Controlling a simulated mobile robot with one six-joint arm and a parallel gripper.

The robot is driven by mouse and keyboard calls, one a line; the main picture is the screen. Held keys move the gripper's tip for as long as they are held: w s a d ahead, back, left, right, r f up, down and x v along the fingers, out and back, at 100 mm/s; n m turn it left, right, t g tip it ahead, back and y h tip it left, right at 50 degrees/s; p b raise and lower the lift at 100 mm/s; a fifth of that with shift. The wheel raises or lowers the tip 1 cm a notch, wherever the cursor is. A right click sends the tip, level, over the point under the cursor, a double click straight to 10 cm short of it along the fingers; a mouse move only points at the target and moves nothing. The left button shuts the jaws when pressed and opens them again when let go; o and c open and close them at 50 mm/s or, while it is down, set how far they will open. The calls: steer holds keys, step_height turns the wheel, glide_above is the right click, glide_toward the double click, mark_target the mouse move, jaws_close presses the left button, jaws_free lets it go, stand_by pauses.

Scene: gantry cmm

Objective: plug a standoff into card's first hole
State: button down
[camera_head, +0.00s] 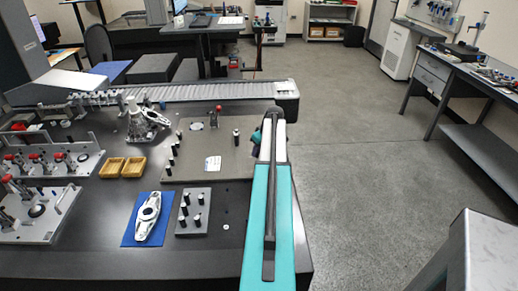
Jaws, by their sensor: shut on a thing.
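A flat grey-brown plate (215,146) lies on the dark table. A small white card (212,163) with fine marks lies on it; the marks are too small to read. Several black standoffs stand upright along the plate's left side, and one standoff (236,137) stands apart near its right side. A grey block (193,222) in front of the plate holds several upright black standoffs with pale tops. My teal and white arm reaches over the table's right edge, beside the plate. My gripper's fingers do not show, nor does anything in them.
Two yellow trays (134,158) lie left of the plate. A white part (148,217) rests on a blue mat (130,236). Fixtures with red knobs (46,162) stand at the left. A ribbed rail cover (215,91) runs along the back. Grey floor (380,180) is open at right.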

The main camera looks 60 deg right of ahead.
steer(key=shift+f+b, duration=0.45)
steer(key=shift+f, duration=0.9)
steer(key=shift+s+b, duration=0.15)
steer(key=shift+b, duration=0.15)
stand_by(1.2)
steer(key=shift+f+b, duration=0.5)
steer(key=shift+f, duration=0.4)
stand_by(0.8)
steer(key=c, duration=1.6)
jaws_free()
steer(key=shift+s+r, duration=0.1)
